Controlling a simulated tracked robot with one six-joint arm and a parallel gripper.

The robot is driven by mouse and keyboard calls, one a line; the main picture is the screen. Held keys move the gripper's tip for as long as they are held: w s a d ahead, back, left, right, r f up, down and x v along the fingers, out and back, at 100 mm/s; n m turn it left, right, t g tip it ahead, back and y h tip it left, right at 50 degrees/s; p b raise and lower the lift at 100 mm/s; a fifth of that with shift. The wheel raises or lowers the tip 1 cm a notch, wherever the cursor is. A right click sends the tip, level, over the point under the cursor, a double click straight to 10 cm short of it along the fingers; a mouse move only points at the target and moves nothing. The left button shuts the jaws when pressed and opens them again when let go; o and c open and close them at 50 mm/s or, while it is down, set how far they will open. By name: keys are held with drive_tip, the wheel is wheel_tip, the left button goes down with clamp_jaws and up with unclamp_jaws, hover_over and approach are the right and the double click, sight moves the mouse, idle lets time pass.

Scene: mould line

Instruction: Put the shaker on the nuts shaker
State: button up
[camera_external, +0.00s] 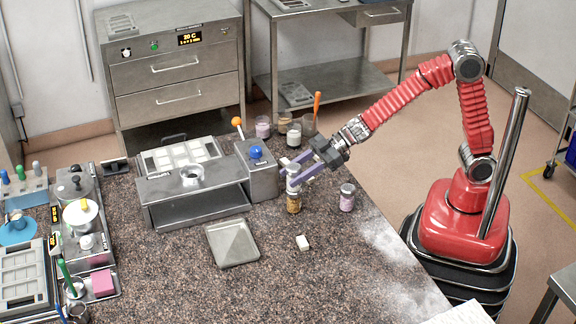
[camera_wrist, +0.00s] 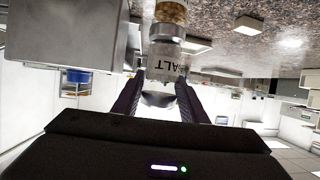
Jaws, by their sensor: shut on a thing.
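My gripper (camera_external: 292,174) is shut on a clear shaker (camera_external: 294,186) with pale contents, over the stone counter. In the wrist view, which appears upside down, this shaker (camera_wrist: 166,64) carries dark "SALT" lettering and sits between my two fingers (camera_wrist: 160,88). The nuts shaker (camera_external: 294,204), with brown contents, stands upright on the counter directly below it. It also shows at the top of the wrist view (camera_wrist: 171,12). The two shakers look lined up, end to end. I cannot tell whether they touch. My fingers partly hide the held shaker in the external view.
A steel machine with a blue knob (camera_external: 257,153) stands close left of the shakers. A pink shaker (camera_external: 347,198) stands to the right. A white block (camera_external: 303,243) and a metal tray (camera_external: 232,243) lie in front. Several jars (camera_external: 294,135) stand behind.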

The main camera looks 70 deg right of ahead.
drive_tip(key=shift+f, duration=0.15)
drive_tip(key=o, duration=1.1)
drive_tip(key=shift+s+d+r, duration=0.25)
drive_tip(key=shift+d+r, duration=0.05)
drive_tip(key=shift+r, duration=0.05)
drive_tip(key=v, duration=1.1)
